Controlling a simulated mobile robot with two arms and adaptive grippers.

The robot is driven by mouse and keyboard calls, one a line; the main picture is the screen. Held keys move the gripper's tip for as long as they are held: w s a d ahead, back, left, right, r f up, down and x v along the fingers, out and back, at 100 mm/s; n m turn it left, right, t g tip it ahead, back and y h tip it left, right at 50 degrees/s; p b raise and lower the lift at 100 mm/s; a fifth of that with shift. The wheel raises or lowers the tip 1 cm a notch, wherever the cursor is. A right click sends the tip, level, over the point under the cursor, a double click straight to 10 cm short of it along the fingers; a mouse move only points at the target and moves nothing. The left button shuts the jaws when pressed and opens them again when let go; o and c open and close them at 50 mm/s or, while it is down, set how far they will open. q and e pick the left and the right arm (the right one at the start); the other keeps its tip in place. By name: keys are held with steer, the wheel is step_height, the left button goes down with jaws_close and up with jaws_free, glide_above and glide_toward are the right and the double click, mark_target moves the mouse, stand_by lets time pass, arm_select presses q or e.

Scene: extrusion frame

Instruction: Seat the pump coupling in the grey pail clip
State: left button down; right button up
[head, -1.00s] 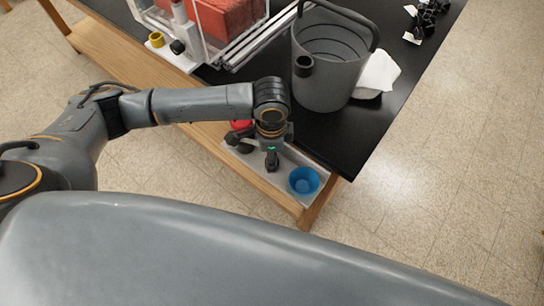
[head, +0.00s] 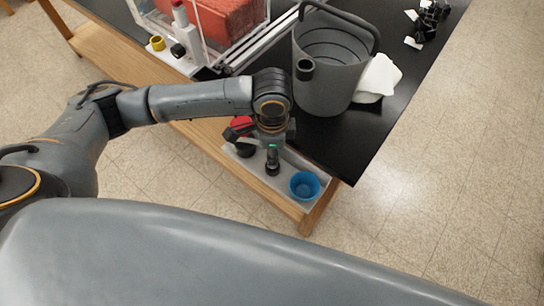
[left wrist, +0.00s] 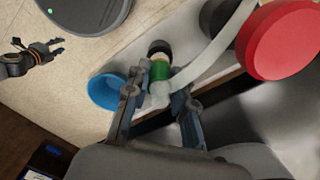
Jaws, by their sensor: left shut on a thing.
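The grey pail (head: 328,85) stands on the black table top in the head view. A short dark ring, likely its clip (head: 305,69), sits on its left rim side. My left gripper (head: 271,160) points down over the pale tray at the table's front edge. In the left wrist view, the left gripper (left wrist: 157,98) is shut on a translucent fitting with a green band and dark end, apparently the pump coupling (left wrist: 160,69). A pale hose (left wrist: 222,45) curves off to the upper right. The coupling is hard to make out in the head view.
A blue cup (head: 304,185) and a red round thing (head: 241,125) sit along the tray (head: 291,206). A white cloth (head: 379,76) lies right of the pail. A clear box with a red block (head: 225,25) stands at the back left. Black clips (head: 428,22) lie back right.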

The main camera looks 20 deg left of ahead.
arm_select(q)
steer(key=s+a+r+p, duration=0.2)
steer(key=s+r+p, duration=0.1)
steer(key=s+r, duration=0.2)
steer(key=s+a+r+p, duration=0.2)
steer(key=s+r+p, duration=0.2)
steer(key=s, duration=0.4)
steer(key=shift+a+r, duration=0.35)
steer(key=shift+r, duration=0.3)
steer(key=shift+s, duration=0.1)
